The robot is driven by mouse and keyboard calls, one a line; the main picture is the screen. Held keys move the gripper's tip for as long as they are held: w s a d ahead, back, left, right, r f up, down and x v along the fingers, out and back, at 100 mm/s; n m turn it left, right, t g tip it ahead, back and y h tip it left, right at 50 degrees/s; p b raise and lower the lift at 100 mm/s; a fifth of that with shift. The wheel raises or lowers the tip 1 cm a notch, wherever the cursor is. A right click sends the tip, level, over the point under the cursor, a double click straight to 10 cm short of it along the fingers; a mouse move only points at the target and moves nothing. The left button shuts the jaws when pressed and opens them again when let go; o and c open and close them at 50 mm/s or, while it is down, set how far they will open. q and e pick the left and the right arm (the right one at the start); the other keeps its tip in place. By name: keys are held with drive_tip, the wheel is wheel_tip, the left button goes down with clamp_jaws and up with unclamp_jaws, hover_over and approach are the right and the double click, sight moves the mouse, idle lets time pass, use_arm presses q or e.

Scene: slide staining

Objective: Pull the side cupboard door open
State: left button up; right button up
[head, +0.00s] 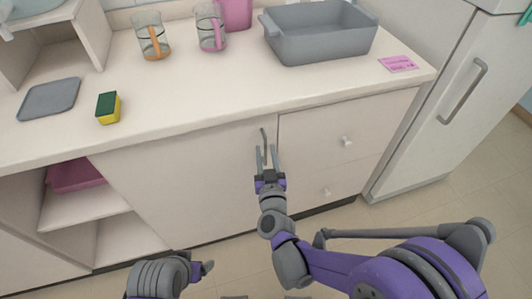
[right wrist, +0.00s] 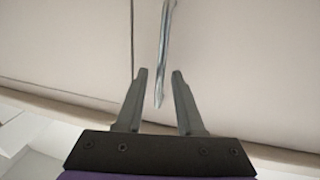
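The cupboard door (head: 185,185) is a plain cream panel under the counter, left of two drawers, and looks shut. Its grey vertical bar handle (head: 263,138) is near the door's right edge. My right gripper (head: 268,150) is open in front of the handle. In the right wrist view, the handle (right wrist: 166,45) reaches down into the gap between the open fingertips (right wrist: 160,73), with no clear contact on either finger. The door (right wrist: 250,70) fills the right side there. My left arm shows at the bottom of the head view; its small end part (head: 205,269) does not show a finger gap.
Two drawers with small knobs (head: 347,141) are right of the door, then a white fridge (head: 425,110). An open shelf (head: 85,208) is at left. The counter (head: 190,95) holds a grey basin (head: 320,45), two jugs, a sponge (head: 108,108) and a grey mat.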

clamp_jaws()
idle(1.2)
